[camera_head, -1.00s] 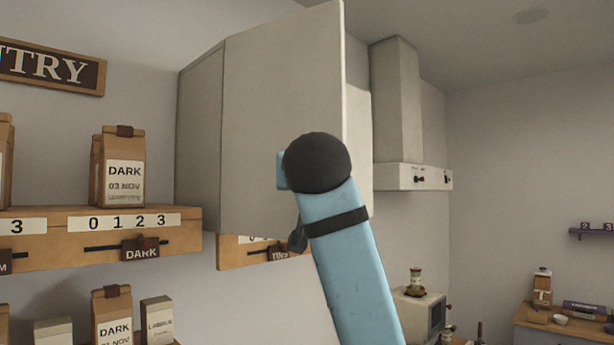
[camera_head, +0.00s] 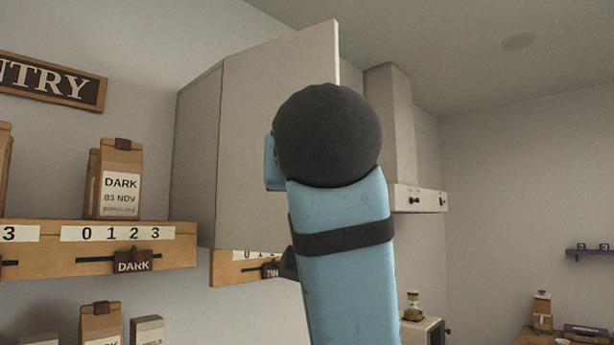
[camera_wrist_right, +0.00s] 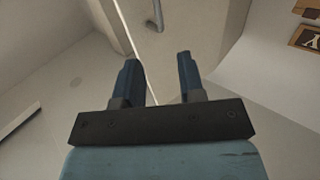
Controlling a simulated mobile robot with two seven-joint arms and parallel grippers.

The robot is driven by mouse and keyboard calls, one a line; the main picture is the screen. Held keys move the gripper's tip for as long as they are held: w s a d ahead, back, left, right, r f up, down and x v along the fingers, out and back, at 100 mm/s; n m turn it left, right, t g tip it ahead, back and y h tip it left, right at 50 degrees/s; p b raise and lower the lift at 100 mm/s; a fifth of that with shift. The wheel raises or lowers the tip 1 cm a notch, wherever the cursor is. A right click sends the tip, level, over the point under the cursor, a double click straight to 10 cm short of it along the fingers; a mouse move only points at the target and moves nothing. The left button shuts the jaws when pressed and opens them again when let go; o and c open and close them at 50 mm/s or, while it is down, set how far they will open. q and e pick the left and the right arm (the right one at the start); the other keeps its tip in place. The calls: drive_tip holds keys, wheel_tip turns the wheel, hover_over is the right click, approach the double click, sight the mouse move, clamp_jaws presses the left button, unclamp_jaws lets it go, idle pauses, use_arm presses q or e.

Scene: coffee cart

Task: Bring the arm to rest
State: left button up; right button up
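My right arm, blue with a dark round joint, is raised in the middle of the head view and covers part of the wall cabinet (camera_head: 270,110). My right gripper (camera_wrist_right: 158,78) shows in the right wrist view with its two blue fingers apart and nothing between them. Beyond the fingertips in that view are the cabinet (camera_wrist_right: 185,25) and its grey bar handle (camera_wrist_right: 157,14); the fingers look apart from the handle. The right gripper's fingers are hidden in the head view. My left gripper is not in view.
At left a wooden shelf (camera_head: 40,257) with a number strip carries a DARK coffee bag (camera_head: 120,182). More bags and boxes stand lower down. A range hood (camera_head: 392,130) is right of the cabinet. A counter with small items is at the lower right.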

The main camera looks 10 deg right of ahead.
drive_tip(key=w+d+f+n+g+y+p, duration=0.1)
drive_tip(key=w+f, duration=0.4)
drive_tip(key=f, duration=0.7)
drive_tip(key=w+d+f+n+g+y, duration=0.15)
drive_tip(key=w+f, duration=0.35)
drive_tip(key=f, duration=0.7)
drive_tip(key=w+d+f+n+p, duration=0.15)
drive_tip(key=w+f, duration=0.35)
drive_tip(key=f, duration=0.6)
drive_tip(key=s+d+f+g+y, duration=0.1)
drive_tip(key=s+f, duration=0.2)
drive_tip(key=f, duration=0.8)
drive_tip(key=s+d+f+g, duration=0.15)
drive_tip(key=s+f, duration=0.25)
drive_tip(key=f, duration=0.7)
drive_tip(key=s+d+f+g+y, duration=0.1)
drive_tip(key=s+d+f, duration=0.1)
drive_tip(key=s+f, duration=0.9)
drive_tip(key=s+d+f+y+p, duration=0.1)
drive_tip(key=s+d+f, duration=0.1)
drive_tip(key=s+f, duration=1)
drive_tip(key=s, duration=0.3)
drive_tip(key=shift+s+d+g, duration=0.3)
drive_tip(key=shift+g, duration=0.1)
